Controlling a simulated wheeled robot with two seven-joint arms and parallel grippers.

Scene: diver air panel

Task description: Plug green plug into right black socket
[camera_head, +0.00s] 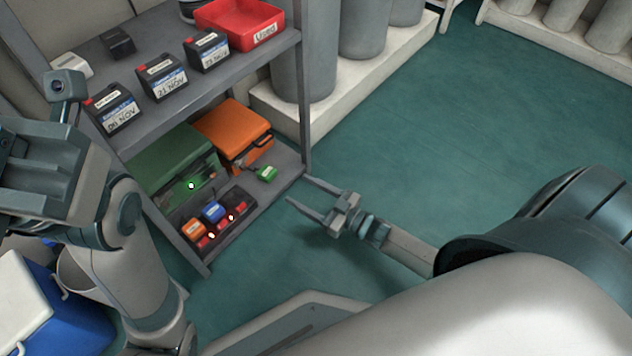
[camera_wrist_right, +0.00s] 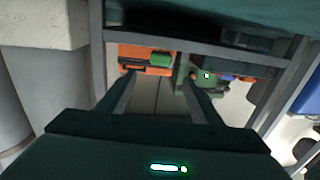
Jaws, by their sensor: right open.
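The green plug (camera_head: 266,173) lies on the lower shelf in front of the orange case; it also shows in the right wrist view (camera_wrist_right: 160,60). The dark socket panel (camera_head: 244,198) sits at the front of the lower shelf, before the green case, and holds orange, blue and red blocks. Which part of it is the right black socket I cannot tell. My right gripper (camera_head: 304,192) is open and empty over the floor, just off the shelf's right corner, apart from the plug. My left arm comes in at the left; its gripper's fingers are not seen.
A green case (camera_head: 172,160) and an orange case (camera_head: 228,127) stand on the lower shelf. Batteries (camera_head: 161,76) and a red bin (camera_head: 236,18) are on the upper shelf (camera_head: 270,58), above the plug. A shelf post (camera_head: 305,110) stands near the gripper. The floor (camera_head: 430,130) at right is clear.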

